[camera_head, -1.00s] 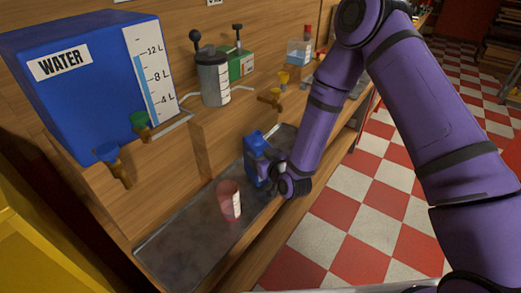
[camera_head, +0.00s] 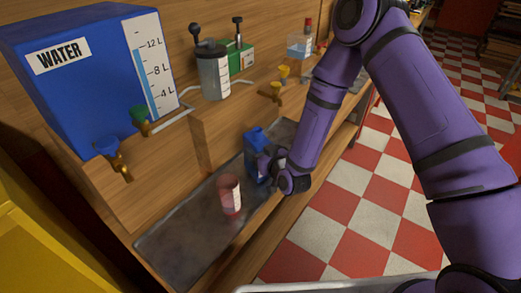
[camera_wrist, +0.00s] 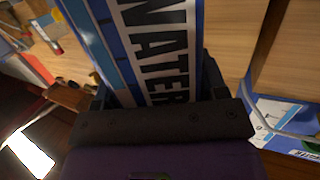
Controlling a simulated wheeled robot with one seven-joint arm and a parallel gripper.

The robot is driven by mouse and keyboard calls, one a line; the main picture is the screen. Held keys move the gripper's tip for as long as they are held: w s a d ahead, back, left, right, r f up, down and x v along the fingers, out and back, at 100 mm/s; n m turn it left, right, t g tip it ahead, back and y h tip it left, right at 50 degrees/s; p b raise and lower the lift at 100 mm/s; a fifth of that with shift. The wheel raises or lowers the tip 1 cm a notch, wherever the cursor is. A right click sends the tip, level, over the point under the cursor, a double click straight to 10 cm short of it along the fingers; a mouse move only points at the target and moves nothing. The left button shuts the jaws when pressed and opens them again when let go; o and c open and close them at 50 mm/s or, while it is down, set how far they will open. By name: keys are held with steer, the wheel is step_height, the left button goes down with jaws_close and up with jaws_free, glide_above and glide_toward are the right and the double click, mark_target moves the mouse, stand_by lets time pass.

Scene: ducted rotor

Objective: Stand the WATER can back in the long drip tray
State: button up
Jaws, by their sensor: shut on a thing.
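The blue WATER can (camera_head: 254,149) stands about upright over the long drip tray (camera_head: 180,240), behind the red cup. I cannot tell whether its base touches the tray. My gripper (camera_head: 268,164) is shut on it from the right, and my wrist hides part of the can. In the wrist view the can's white WATER label (camera_wrist: 158,45) fills the space between the dark fingers of my gripper (camera_wrist: 158,85).
A translucent red cup (camera_head: 229,194) stands on the tray close in front of the can. Taps (camera_head: 276,91) stick out above the tray from the wooden ledge. A large blue water tank (camera_head: 80,80) is at the left. The tray's near left end is clear.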

steer(key=shift+f, duration=0.3)
steer(key=o, duration=1.5)
